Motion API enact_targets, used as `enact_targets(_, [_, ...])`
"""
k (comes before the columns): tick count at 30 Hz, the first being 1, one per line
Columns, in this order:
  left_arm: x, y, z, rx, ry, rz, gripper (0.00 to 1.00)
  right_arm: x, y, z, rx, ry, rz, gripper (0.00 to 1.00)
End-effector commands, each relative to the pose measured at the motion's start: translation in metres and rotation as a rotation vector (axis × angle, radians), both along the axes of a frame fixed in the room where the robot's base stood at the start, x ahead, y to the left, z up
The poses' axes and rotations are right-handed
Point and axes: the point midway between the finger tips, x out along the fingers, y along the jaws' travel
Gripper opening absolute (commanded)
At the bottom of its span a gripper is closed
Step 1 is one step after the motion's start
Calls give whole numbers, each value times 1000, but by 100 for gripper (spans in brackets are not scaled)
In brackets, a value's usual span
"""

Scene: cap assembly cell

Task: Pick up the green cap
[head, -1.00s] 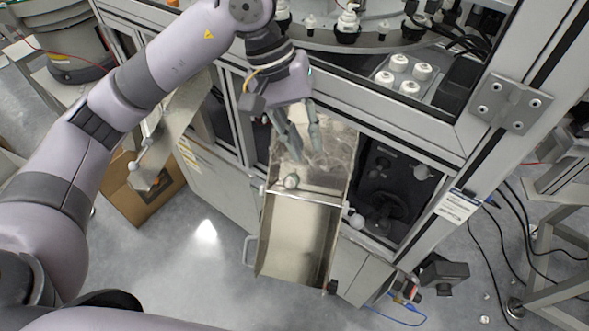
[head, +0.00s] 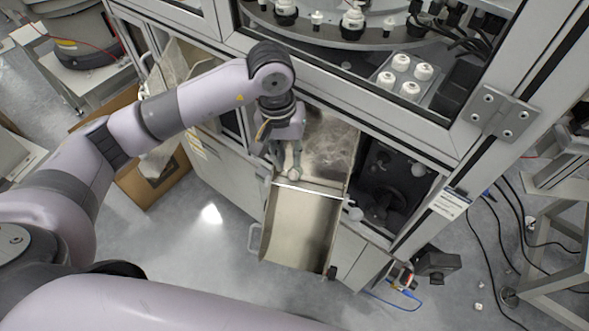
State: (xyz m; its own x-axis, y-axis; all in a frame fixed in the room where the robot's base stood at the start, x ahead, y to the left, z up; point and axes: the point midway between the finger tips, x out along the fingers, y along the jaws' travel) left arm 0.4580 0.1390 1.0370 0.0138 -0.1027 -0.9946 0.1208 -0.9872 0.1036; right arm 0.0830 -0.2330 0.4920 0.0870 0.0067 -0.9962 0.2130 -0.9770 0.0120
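The green cap (head: 294,175), small, round and pale grey-green, lies in the metal chute, just behind the crossbar where the upper tray meets the lower slope. My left gripper (head: 289,167) points down over it, with its fingertips right at the cap. The two fingers show a gap between them, so it looks open. The fingers partly cover the cap, and I cannot tell whether they touch it. My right gripper is not in view.
The metal chute (head: 300,228) slopes out of the machine cell, and its lower part is empty. Side walls and the crossbar (head: 312,190) bound the space by the gripper. White caps (head: 424,71) sit on a block inside the cell. A cardboard box (head: 150,190) stands left on the floor.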

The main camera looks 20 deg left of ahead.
Motion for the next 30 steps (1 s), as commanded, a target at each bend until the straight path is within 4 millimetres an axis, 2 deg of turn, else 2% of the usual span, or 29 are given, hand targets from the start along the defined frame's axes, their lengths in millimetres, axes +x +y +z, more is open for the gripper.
enact_targets(6, [1, -4, -25, 0, 9, 1, 19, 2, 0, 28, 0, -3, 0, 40])
enact_targets(12, [3, -6, -48, 0, 2, 1, 19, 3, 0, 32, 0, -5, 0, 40])
enact_targets(19, [3, -6, -50, 0, 0, 0, 19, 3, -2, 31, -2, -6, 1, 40])
enact_targets(27, [3, -6, -50, 0, 1, 0, 1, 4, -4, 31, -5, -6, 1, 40])
enact_targets(30, [3, -6, -50, 0, 1, 0, 0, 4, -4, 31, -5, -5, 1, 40])
